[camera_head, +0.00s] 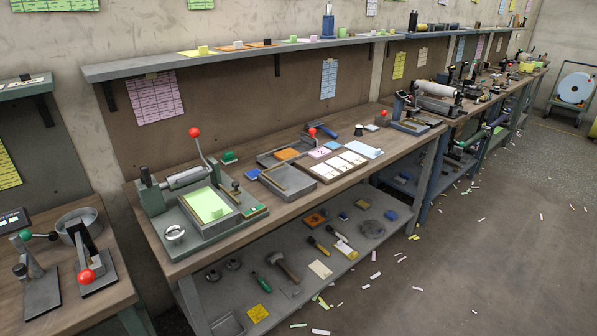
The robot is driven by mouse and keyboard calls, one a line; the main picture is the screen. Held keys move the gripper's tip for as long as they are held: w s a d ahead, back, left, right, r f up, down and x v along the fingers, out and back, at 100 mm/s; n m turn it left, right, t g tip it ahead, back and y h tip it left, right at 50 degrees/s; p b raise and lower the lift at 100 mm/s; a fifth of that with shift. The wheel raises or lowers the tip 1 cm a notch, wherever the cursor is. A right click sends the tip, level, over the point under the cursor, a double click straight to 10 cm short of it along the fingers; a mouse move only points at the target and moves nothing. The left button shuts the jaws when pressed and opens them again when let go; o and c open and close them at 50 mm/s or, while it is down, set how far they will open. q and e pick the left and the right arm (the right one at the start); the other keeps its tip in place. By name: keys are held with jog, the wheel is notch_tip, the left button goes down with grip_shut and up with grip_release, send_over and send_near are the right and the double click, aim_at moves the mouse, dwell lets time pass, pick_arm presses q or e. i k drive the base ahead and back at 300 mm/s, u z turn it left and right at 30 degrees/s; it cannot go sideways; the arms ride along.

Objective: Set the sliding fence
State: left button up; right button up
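No sliding fence can be singled out with certainty at this distance. A green-grey machine (152,197) with a roller and a red-knobbed lever (204,146) stands on the left part of the wooden bench. A light green sheet (205,206) lies on its bed, with a small green block on it. A small upright part with a dark knob (235,187) stands at the bed's right side. Beside it, a grey tray (287,181) has a brass-coloured strip along it. Neither of my grippers is in view.
The wooden bench (262,220) also holds an orange-padded tray (287,155), a board of white cards (338,166) and a blue-handled tool. A lower shelf (225,278) holds several tools. A narrow shelf (135,68) runs above. Paper scraps litter the open floor (470,250).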

aim_at(234, 192)
jog(key=z, duration=0.3)
jog(key=i, duration=0.8)
jog(key=u, duration=0.85)
jog(key=i, duration=0.65)
jog(key=u, duration=0.7)
